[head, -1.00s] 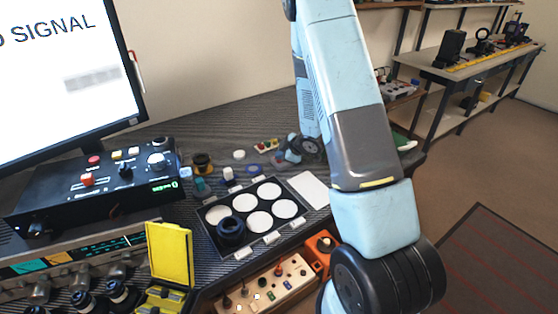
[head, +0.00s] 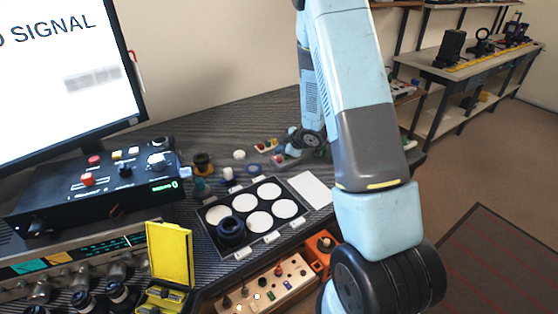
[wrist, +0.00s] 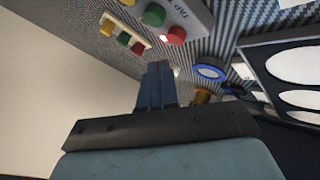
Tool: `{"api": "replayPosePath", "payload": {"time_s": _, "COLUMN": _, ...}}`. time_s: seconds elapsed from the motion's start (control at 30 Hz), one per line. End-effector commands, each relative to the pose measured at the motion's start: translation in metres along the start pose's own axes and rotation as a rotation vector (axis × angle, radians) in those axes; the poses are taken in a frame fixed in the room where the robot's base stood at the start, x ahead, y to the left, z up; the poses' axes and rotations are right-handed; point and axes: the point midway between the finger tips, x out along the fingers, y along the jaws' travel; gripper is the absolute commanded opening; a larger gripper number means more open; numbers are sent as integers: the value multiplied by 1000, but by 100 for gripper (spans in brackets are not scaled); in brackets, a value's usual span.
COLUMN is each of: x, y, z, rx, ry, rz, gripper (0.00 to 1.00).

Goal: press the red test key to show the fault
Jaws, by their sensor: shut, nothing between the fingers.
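The wrist view shows a pale key box (wrist: 192,14) with lettering that seems to begin "TAP", carrying a red round key (wrist: 176,35), a green key (wrist: 154,15) and a yellow one partly cut off. My gripper (wrist: 157,68) is shut and empty, its fingertips below the red key in the picture and apart from it there. The depth between them is unclear. In the head view my gripper (head: 290,157) is small, beside the small coloured keys (head: 265,146) at the back of the bench. The monitor (head: 60,75) reads "O SIGNAL", its left part cut off.
A black console (head: 110,195) with its own red buttons stands at left. A smaller key strip (wrist: 124,38) and blue ring (wrist: 208,72) are near my fingers.

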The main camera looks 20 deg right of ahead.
Motion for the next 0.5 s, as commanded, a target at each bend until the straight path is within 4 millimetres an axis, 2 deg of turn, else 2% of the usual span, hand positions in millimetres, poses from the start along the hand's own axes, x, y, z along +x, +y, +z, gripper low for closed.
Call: {"api": "replayPosePath", "payload": {"time_s": 0.5, "x": -28, "y": 20, "z": -20, "rx": -2, "ry": -1, "rz": 1, "gripper": 0}}
